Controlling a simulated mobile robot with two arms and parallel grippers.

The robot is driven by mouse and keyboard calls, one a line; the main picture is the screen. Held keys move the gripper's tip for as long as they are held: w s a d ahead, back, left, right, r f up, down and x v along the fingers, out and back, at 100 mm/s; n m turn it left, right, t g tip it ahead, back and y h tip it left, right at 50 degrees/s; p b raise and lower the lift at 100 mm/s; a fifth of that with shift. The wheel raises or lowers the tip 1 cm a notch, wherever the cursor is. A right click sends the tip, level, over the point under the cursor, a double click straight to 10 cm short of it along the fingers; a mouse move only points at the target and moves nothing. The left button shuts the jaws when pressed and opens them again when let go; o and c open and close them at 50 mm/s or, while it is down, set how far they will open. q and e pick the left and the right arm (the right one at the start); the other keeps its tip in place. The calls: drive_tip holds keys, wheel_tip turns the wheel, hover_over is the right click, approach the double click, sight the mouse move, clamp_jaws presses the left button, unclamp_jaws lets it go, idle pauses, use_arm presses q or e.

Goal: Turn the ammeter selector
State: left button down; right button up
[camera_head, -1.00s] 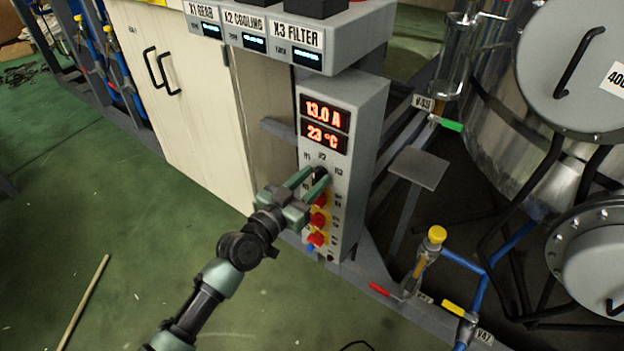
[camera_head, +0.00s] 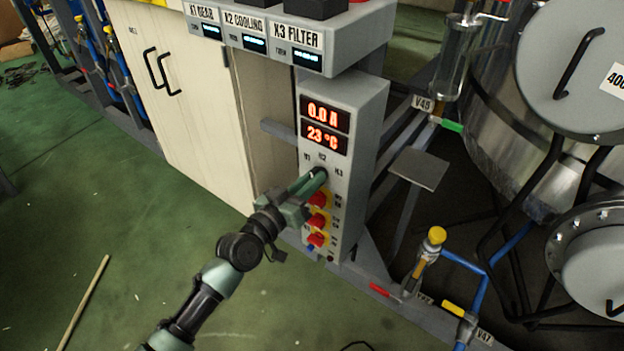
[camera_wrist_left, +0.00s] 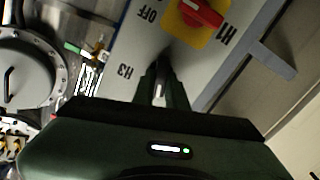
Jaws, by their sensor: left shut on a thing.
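The grey control box (camera_head: 352,200) stands right of the cream cabinet, its red displays (camera_head: 324,125) reading 0.0 A and 23 °C. The ammeter selector sits under the labels H1, H2 and H3 and is mostly hidden by my fingers. My left gripper (camera_head: 318,176) is shut on the selector, its fingers reaching to the panel from the lower left. In the left wrist view the fingers (camera_wrist_left: 162,88) meet at the panel, with the H3 label beside them. Red-on-yellow switches (camera_head: 318,220) sit just below the selector. My right gripper is not in view.
A cream cabinet (camera_head: 185,95) with black handles stands left of the box. The overhanging labelled unit (camera_head: 290,45) is above it. A yellow-topped valve (camera_head: 437,235), pipes and steel vessels (camera_head: 575,70) are at the right. The green floor (camera_head: 60,200) is open at the left.

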use_arm(q)
drive_tip(key=n, duration=0.6)
drive_tip(key=shift+a+f, duration=0.1)
drive_tip(key=shift+f, duration=0.05)
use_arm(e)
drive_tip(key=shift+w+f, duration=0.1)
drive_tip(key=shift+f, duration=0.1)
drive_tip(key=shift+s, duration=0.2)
use_arm(q)
drive_tip(key=c, duration=1.4)
unclamp_jaws()
drive_tip(key=shift+c, duration=0.2)
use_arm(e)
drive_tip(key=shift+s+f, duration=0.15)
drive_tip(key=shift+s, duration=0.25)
